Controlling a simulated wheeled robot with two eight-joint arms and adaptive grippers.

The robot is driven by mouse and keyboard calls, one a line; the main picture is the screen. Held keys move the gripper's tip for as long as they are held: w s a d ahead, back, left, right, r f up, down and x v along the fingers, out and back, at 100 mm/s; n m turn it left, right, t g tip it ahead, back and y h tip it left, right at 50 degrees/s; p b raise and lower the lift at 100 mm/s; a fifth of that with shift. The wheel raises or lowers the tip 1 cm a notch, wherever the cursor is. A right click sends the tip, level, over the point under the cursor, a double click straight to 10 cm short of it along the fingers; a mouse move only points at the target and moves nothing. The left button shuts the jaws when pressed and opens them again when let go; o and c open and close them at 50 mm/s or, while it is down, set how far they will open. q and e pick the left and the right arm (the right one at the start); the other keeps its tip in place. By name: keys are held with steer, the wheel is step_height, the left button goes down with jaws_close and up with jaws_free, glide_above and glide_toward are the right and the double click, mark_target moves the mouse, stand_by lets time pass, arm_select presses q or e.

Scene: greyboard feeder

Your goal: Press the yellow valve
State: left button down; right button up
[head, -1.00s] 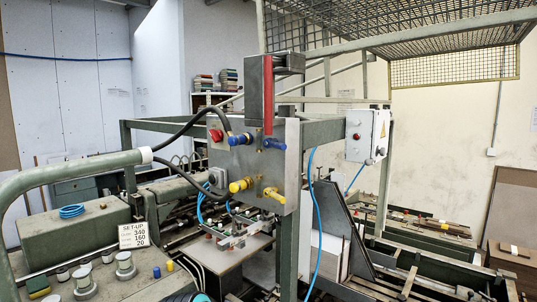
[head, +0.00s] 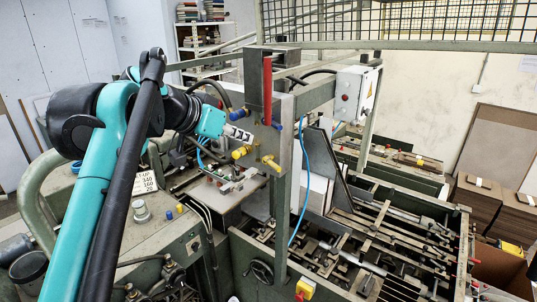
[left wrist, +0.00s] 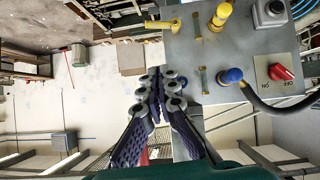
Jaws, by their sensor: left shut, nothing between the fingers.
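A yellow valve (head: 271,163) sits low on the grey control panel, with a yellow knob (head: 241,152) to its left. In the left wrist view the yellow valve (left wrist: 161,25) sticks out past the panel's edge at the top, and the yellow knob (left wrist: 221,14) is to its right. My left gripper (head: 250,137) is shut and empty in front of the panel, just above the yellow knob. In the left wrist view its closed fingers (left wrist: 155,80) are below the yellow valve, apart from it in the picture. My right gripper is in neither view.
The panel (left wrist: 200,60) also has a blue valve (left wrist: 231,76) and a red OFF/ON switch (left wrist: 283,71). A blue hose (head: 303,180) hangs beside the post. A white control box (head: 355,95) stands behind to the right. Machine rails (head: 370,235) fill the lower right.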

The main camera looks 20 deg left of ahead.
arm_select(q)
steer(key=shift+w+f, duration=0.1)
steer(key=shift+f, duration=0.05)
steer(key=p, duration=0.1)
glide_toward(269, 160)
steer(key=w+d+r, duration=0.2)
steer(key=w+d, duration=0.1)
steer(key=d, duration=0.1)
steer(key=f, duration=0.2)
steer(key=f+p, duration=0.1)
steer(key=f, duration=0.1)
steer(key=shift+w+d+f, duration=0.2)
steer(key=shift+w+f, duration=0.05)
steer(key=shift+f, duration=0.25)
steer(key=shift+w, duration=0.1)
